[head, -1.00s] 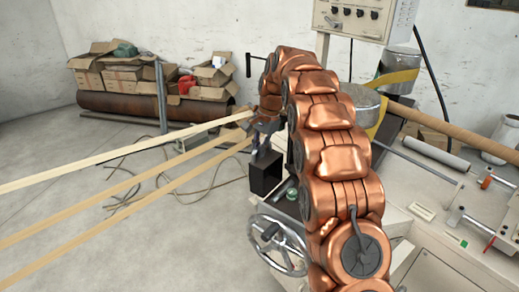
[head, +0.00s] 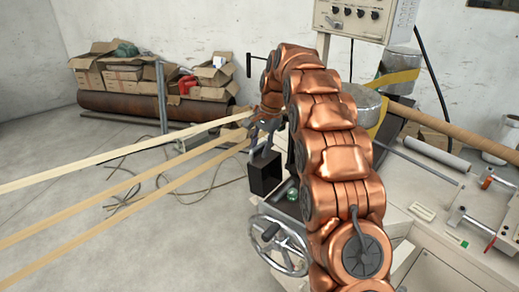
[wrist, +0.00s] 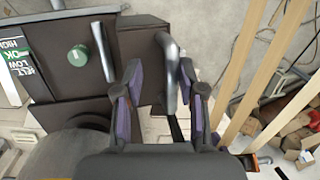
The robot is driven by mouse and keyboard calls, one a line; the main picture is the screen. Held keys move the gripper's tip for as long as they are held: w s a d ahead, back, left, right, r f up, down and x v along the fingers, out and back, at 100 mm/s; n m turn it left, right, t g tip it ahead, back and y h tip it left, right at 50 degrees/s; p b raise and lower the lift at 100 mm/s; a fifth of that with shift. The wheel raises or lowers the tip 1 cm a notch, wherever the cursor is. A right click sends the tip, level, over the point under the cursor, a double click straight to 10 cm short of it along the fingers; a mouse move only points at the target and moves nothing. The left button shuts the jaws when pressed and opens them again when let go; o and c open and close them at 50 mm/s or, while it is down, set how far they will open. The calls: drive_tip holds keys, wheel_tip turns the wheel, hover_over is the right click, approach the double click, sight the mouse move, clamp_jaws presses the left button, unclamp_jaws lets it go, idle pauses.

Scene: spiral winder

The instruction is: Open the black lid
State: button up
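The black lid appears to be the dark panel (wrist: 138,40) at the top middle of the wrist view, though its edges are hard to make out. A grey curved handle (wrist: 169,60) stands at its right edge. My gripper (wrist: 160,74) has its two fingers spread, one on each side of the handle, with visible gaps; I cannot tell whether either touches it. In the head view a black box (head: 265,174) stands below my gripper (head: 266,127), which is small there and partly blended with my copper arm.
A green round knob (wrist: 78,55) and a metal bar (wrist: 104,50) lie left of the lid. Several pale strips (head: 130,150) run in from the left beside the box. A handwheel (head: 280,245) is below. Cardboard boxes (head: 105,65) stand at the back wall.

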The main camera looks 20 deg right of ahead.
drive_tip(key=v, duration=0.6)
drive_tip(key=shift+r, duration=0.3)
drive_tip(key=shift+d, duration=0.15)
